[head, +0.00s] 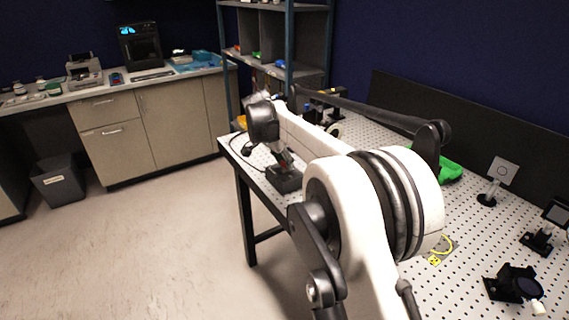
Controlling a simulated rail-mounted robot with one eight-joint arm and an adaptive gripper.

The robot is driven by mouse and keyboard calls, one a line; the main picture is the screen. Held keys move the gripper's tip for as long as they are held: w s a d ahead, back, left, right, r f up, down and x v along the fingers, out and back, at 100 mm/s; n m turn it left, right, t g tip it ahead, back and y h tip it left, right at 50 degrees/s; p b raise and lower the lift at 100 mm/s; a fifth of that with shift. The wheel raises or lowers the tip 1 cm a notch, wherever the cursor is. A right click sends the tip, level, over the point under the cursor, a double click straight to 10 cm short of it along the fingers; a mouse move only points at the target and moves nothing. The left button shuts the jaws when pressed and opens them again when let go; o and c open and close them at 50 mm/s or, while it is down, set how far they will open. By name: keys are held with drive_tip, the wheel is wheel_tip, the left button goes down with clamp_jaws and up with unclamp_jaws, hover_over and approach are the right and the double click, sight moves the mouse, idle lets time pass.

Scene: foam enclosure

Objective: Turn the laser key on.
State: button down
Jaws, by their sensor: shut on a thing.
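My white arm spans the middle of the head view, and my gripper (284,163) reaches down at the near left corner of the perforated table. It touches the top of a small black box (284,180), which looks like the laser key's housing. The jaws are closed there on what appears to be the key. The key itself is too small and too covered by the fingers to make out, so its turn angle cannot be told.
The perforated table (400,292) carries optics mounts, a green tray (450,171), a yellow tag (434,260) and a square plate on a post (502,171). A dark panel stands behind. Shelving (285,50) rises at the table's far end. Open floor lies left.

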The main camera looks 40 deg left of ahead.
drive_tip(key=shift+m+h, duration=0.3)
drive_tip(key=shift+m, duration=0.5)
drive_tip(key=c, duration=1.4)
unclamp_jaws()
drive_tip(key=v, duration=1.2)
drive_tip(key=shift+w+a+r, duration=0.1)
drive_tip(key=shift+w, duration=0.05)
